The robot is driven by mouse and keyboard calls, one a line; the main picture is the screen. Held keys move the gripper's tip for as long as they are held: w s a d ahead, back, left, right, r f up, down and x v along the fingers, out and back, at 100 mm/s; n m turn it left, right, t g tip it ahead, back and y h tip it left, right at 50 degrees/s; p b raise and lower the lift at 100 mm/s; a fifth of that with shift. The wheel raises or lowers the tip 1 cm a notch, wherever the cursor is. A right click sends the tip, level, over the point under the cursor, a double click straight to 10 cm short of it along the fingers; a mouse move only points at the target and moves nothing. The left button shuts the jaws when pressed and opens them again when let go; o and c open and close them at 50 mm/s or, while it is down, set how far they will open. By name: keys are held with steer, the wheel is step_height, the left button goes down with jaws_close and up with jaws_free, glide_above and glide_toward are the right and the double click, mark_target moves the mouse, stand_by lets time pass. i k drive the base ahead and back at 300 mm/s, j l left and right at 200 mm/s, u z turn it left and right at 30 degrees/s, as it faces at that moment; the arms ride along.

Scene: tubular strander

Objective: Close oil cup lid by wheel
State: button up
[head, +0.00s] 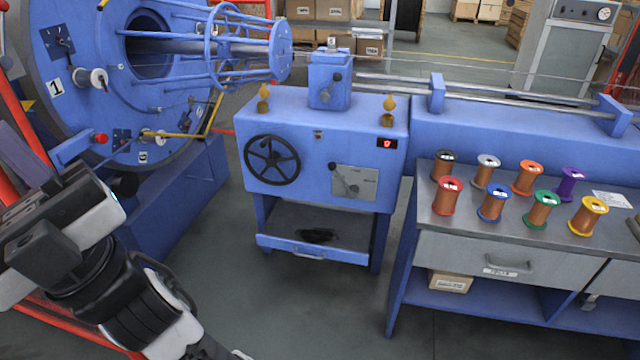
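Two small brass-yellow oil cups stand on top of the blue gearbox cabinet. The oil cup by the wheel (264,100) is on the top's left part, above the black spoked handwheel (272,160). Its upper part looks narrow and raised, but it is too small to tell how its lid sits. The other oil cup (388,112) is at the top's right end, with a rounded top. My black and white arm is folded at the lower left, well apart from the cabinet. I cannot make out gripper fingertips there.
The blue strander drum (90,80) stands at the left, with red rails beside my arm. A blue bearing block (329,85) rises between the cups. A workbench (425,195) with several wire spools stands at the right. Floor before the cabinet (300,300) is clear.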

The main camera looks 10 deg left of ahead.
mark_target(264, 93)
steer(key=u, duration=0.5)
steer(key=i+l+u, duration=0.2)
steer(key=i+u, duration=0.2)
steer(key=i+l+u, duration=0.3)
steer(key=u, duration=0.15)
steer(key=i+l+u, duration=0.1)
steer(key=i+l, duration=0.85)
steer(key=l, duration=0.25)
steer(key=j+u, duration=0.05)
